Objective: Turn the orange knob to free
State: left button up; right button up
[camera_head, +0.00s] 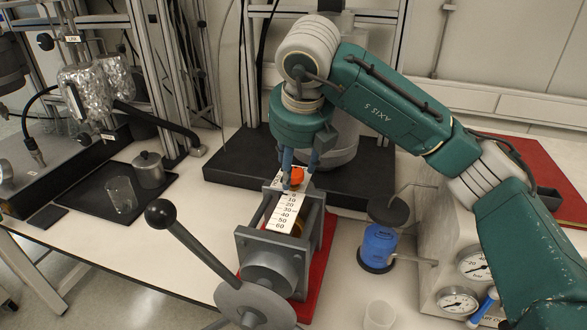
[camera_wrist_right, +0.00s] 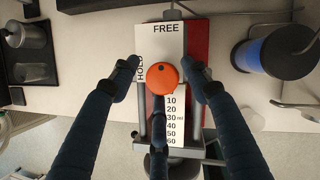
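The orange knob (camera_head: 296,176) sits at the far end of a white scale plate (camera_head: 285,212) on a grey pump-like device. In the right wrist view the round knob (camera_wrist_right: 162,78) has a small dark mark near its middle. The plate reads FREE above the knob and HOLD to its left. My right gripper (camera_head: 300,172) points down over the knob. Its three dark fingers are spread around the knob in the wrist view, two at the sides and one below, with gaps visible. It holds nothing. My left gripper is not in view.
A lever with a black ball (camera_head: 159,213) rises at the device's near left. A blue-filled vessel (camera_head: 377,246) and a gauge box (camera_head: 450,250) stand to the right. A clear beaker (camera_head: 380,315) is near the front edge. A metal pot (camera_head: 149,169) stands on a black tray at left.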

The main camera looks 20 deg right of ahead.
jog(key=shift+f, duration=0.15)
jog(key=shift+s, duration=0.1)
jog(key=v, duration=1.2)
